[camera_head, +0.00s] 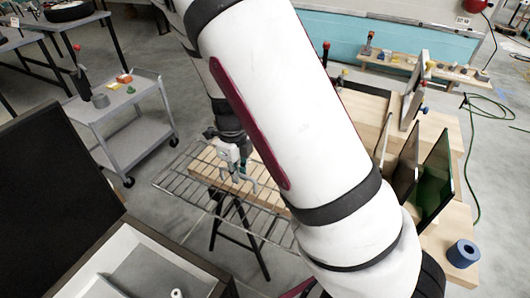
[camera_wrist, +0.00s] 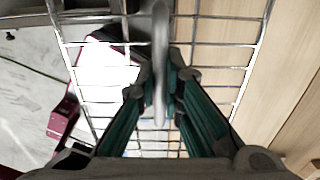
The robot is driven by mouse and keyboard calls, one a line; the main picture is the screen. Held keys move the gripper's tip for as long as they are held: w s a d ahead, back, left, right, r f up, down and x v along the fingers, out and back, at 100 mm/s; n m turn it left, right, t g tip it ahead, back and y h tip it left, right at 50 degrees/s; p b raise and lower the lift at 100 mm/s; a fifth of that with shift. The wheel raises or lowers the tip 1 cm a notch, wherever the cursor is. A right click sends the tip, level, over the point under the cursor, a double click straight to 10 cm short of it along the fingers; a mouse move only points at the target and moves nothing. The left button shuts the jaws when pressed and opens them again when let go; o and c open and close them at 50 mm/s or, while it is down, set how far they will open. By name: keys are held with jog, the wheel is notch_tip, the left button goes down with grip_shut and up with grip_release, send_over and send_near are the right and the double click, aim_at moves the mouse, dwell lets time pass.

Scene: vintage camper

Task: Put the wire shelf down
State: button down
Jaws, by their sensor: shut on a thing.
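The wire shelf (camera_head: 178,187) is a silver metal grid, roughly level, in the middle of the head view. Its right part is hidden behind my arm. My gripper (camera_head: 231,160) is above the shelf, pointing down. In the wrist view, my gripper (camera_wrist: 162,85) is shut on a grey upright bar or handle (camera_wrist: 160,35) at the middle of the wire shelf (camera_wrist: 62,44). The shelf overlaps the edge of a wooden tabletop (camera_head: 213,167) in the head view. I cannot tell whether it touches the wood.
Upright panels (camera_head: 434,180) and a blue roll (camera_head: 463,253) stand on the wooden top at right. A grey cart (camera_head: 120,108) is at left. A dark panel and an open white box (camera_head: 128,262) are at lower left. Grey floor lies between.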

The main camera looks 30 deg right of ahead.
jog(key=w+d, duration=0.2)
jog(key=d, duration=0.3)
jog(key=w+d+f, duration=0.1)
jog(key=w+d, duration=0.1)
jog(key=d, duration=0.2)
jog(key=w+d, duration=0.2)
jog(key=d, duration=0.3)
jog(key=shift+w+d+f, duration=0.15)
jog(key=shift+d+f, duration=0.05)
jog(key=shift+d, duration=0.15)
jog(key=shift+f, duration=1.75)
jog(key=shift+f, duration=0.15)
jog(key=c, duration=1.7)
grip_release()
